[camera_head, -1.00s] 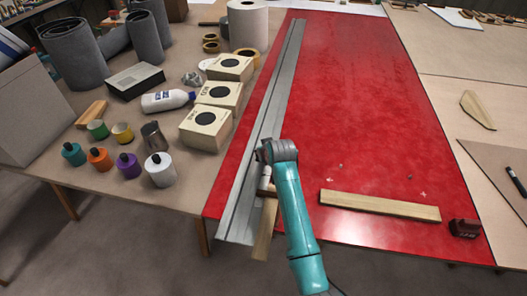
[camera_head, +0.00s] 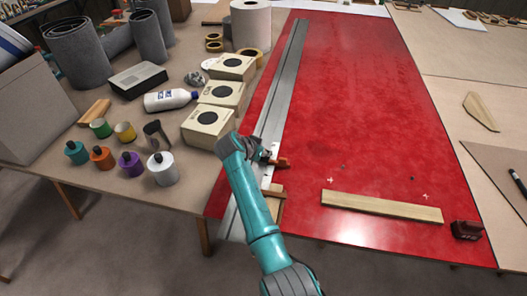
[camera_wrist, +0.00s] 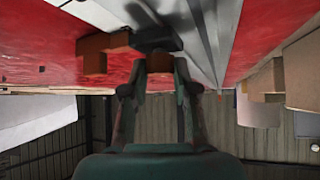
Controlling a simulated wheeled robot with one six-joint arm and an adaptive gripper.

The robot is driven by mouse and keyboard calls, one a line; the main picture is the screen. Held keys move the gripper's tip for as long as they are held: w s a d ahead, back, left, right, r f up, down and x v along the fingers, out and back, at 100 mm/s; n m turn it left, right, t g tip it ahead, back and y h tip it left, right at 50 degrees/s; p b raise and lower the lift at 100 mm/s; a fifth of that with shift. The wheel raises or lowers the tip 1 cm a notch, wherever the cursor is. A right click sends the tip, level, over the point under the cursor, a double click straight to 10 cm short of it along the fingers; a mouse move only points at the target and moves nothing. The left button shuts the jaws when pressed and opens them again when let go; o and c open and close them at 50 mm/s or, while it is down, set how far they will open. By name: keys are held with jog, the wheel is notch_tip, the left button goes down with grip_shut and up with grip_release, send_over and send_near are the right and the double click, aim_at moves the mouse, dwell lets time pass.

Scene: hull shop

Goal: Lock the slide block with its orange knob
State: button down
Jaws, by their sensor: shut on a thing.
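The long grey metal rail (camera_head: 288,75) lies along the left side of the red table top. My gripper (camera_head: 262,158) is low over the rail's near part. In the wrist view its fingertips (camera_wrist: 160,66) are closed on a small orange piece, the knob (camera_wrist: 160,62). The knob sits against a dark block (camera_wrist: 153,40), which looks like the slide block, at the rail. A larger orange-brown part (camera_wrist: 103,44) sticks out beside that block; it also shows right of my gripper in the head view (camera_head: 281,162). The knob's turn angle cannot be told.
Boxes (camera_head: 207,124) and bottles crowd the left table. The red surface's middle is clear.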

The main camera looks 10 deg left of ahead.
jog(key=shift+a+m+g+h, duration=0.1)
jog(key=shift+m+g+h, duration=0.3)
jog(key=shift+m+h, duration=0.55)
jog(key=shift+m, duration=0.25)
jog(key=c, duration=0.9)
grip_release()
jog(key=v, duration=1.1)
jog(key=shift+s+a+r, duration=0.15)
jog(key=shift+r, duration=0.25)
jog(key=shift+a, duration=0.1)
